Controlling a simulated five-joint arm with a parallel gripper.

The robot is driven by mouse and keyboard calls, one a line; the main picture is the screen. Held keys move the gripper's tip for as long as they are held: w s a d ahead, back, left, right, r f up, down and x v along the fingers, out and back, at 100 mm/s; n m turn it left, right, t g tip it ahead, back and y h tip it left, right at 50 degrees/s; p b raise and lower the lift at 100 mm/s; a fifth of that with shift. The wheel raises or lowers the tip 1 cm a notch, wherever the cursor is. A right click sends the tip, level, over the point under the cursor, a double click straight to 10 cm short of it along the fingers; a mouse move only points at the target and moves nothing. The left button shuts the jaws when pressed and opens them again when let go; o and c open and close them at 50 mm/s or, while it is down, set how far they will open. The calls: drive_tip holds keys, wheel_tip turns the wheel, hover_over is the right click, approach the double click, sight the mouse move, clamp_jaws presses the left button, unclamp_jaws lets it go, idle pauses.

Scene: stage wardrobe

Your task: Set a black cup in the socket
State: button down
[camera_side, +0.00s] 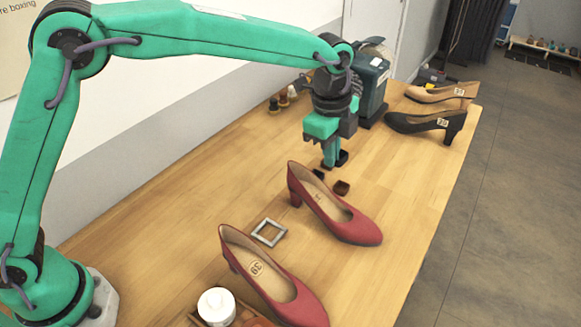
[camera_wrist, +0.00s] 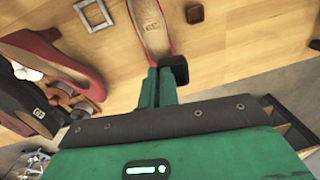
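A dark green machine (camera_side: 372,85) stands behind the gripper. Black (camera_side: 428,124) and tan shoes (camera_side: 440,93) are at the right end.

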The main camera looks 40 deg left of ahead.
drive_tip(key=s+a, duration=0.8)
drive_tip(key=s, duration=0.3)
hover_over(264, 237)
wheel_tip(264, 237, down, 10)
drive_tip(key=shift+n+g, duration=0.3)
drive_tip(key=shift+n, duration=0.1)
drive_tip(key=shift+f, duration=0.3)
drive_tip(key=shift+f, duration=2.6)
drive_tip(key=shift+f, duration=0.5)
idle(0.8)
drive_tip(key=c, duration=1.6)
unclamp_jaws()
drive_tip(key=shift+r, duration=0.15)
